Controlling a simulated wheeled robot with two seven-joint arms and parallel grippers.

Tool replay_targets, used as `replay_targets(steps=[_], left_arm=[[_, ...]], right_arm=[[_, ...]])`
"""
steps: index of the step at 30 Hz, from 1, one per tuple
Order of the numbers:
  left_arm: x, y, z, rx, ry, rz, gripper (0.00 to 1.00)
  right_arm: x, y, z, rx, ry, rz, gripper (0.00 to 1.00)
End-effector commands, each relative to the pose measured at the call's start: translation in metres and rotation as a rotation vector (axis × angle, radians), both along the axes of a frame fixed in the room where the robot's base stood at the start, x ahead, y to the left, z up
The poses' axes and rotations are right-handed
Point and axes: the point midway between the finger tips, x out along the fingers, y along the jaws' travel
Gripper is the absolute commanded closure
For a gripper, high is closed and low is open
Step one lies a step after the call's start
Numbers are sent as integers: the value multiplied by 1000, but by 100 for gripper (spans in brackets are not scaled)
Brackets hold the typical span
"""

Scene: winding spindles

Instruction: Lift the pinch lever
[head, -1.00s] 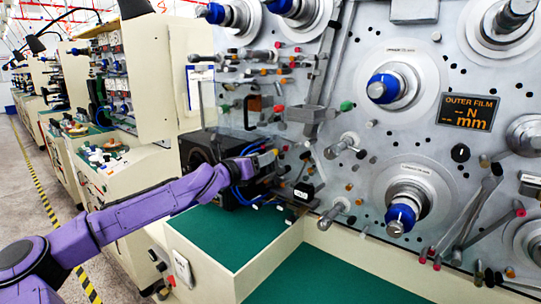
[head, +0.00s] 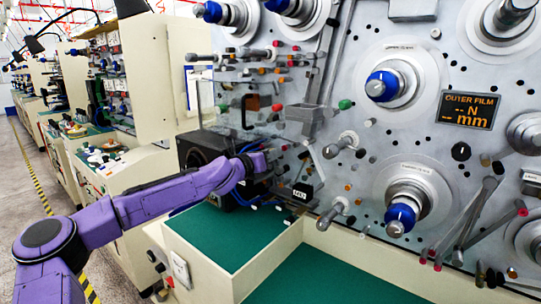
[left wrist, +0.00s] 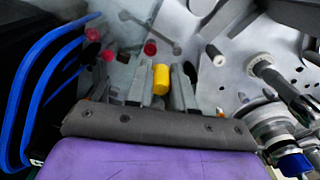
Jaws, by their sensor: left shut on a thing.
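My left gripper (left wrist: 168,88) reaches in at the lower left of the machine panel. In the left wrist view its two grey fingers stand on either side of a yellow cylindrical knob (left wrist: 161,78), and the gripper is shut on it. I take this knob to be the handle of the pinch lever. The rest of the lever is hidden behind the gripper. In the head view the left gripper (head: 276,160) is small and its grip does not show clearly. My right gripper is not in view.
Blue cables (left wrist: 48,82) curve close by on the left of the wrist view. A black box-shaped unit (head: 203,150) stands left of the gripper. Several pegs and rollers crowd the grey panel (head: 440,60). A green-topped ledge (head: 225,235) lies below with free room.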

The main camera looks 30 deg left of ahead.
Motion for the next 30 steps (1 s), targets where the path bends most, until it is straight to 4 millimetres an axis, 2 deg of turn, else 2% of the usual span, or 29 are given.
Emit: replay_targets(steps=[10,30], left_arm=[[-1,-8,1,158,-12,0,100],[-3,-41,-3,741,-57,0,100]], right_arm=[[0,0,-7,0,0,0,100],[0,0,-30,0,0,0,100]])
